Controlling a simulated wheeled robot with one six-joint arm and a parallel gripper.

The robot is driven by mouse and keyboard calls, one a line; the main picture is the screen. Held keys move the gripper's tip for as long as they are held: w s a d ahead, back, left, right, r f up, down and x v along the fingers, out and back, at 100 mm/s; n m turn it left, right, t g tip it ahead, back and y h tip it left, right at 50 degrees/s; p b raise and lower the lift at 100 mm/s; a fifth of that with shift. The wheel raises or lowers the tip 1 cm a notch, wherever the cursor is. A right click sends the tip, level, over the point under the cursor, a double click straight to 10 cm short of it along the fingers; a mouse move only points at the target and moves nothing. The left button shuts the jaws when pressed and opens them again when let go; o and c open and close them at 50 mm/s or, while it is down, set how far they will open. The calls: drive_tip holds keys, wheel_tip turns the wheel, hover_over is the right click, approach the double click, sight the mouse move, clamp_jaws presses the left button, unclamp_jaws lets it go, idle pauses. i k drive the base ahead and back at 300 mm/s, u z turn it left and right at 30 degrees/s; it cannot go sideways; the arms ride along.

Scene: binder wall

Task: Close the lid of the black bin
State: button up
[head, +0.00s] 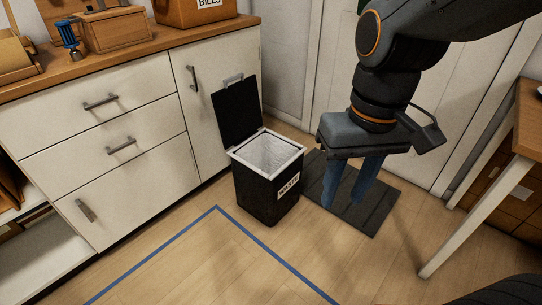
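The black bin (265,195) stands on the wooden floor in front of the white cabinet. It has a white rim, a pale liner and a label on its front. Its black lid (237,112) is open and upright at the back, close to the cabinet front, with a grey handle (233,79) at its top edge. My gripper (345,197) points down to the right of the bin, apart from it. Its two blue fingers are spread with nothing between them.
A white cabinet (100,150) with drawers and handles is at the left, under a wooden worktop. A dark mat (378,211) lies right of the bin. A white-legged table (474,217) is at the right. Blue tape (160,246) marks clear floor in front.

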sight(236, 106)
drive_tip(key=k, duration=0.65)
drive_tip(key=u, duration=0.8)
drive_tip(key=i, duration=1.65)
drive_tip(key=z, duration=0.8)
